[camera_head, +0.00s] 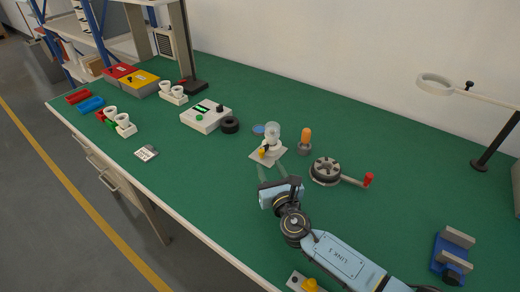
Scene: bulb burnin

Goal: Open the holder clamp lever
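A bulb holder (257,157) with a pale base plate stands near the middle of the green bench. A clear glass bulb (273,131) is upright in it. A small yellow part (262,154), which looks like the clamp lever's tip, is at its front; whether the lever is open or shut is too small to tell. My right gripper (273,171) comes in from the lower right, its two fingers spread apart, with nothing seen between them. The fingers point at the front of the holder, just short of the yellow part; contact cannot be told. My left gripper is not in view.
An orange-topped part (305,137) stands right of the holder, and a round dark wheel (325,170) with a red-knobbed handle (368,179) farther right. A white tester box (205,117) and black ring (229,126) are to the left. A blue vise (448,262) is lower right.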

